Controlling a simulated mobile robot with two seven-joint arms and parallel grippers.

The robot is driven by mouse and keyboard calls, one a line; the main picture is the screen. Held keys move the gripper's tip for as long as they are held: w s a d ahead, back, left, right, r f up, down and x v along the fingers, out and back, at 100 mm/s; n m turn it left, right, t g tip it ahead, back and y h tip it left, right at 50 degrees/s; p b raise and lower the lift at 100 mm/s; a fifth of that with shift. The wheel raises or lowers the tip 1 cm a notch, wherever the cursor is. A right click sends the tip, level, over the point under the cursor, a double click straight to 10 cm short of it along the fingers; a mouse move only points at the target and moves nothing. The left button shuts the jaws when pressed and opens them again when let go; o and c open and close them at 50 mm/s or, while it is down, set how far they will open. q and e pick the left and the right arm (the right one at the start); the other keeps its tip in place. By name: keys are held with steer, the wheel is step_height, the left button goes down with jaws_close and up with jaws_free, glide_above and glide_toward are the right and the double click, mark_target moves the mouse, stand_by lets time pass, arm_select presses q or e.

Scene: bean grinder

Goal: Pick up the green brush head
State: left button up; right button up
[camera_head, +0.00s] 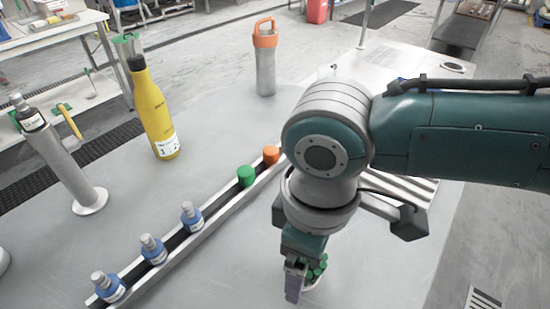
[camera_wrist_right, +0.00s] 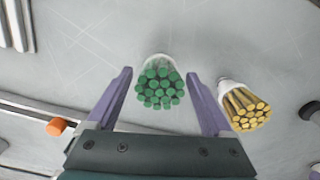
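The green brush head (camera_wrist_right: 158,85) shows in the right wrist view as a bundle of round green bristle tips with a pale, clear base. It lies between the two purple fingers of my right gripper (camera_wrist_right: 161,79). The fingers are spread, with a visible gap on each side of the bristles. In the head view the right gripper (camera_head: 297,280) points down at the table, and part of the green brush head (camera_head: 318,268) shows beside its finger. The rest of it is hidden there. My left gripper is not in view.
A yellow-bristled brush head (camera_wrist_right: 246,107) lies close to the right finger. A metal rail (camera_head: 215,208) holds blue bottles (camera_head: 154,249), a green cap (camera_head: 246,176) and an orange cap (camera_head: 271,154). A yellow bottle (camera_head: 153,110) and an orange-lidded flask (camera_head: 265,65) stand farther back.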

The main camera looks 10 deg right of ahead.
steer(key=c, duration=1.2)
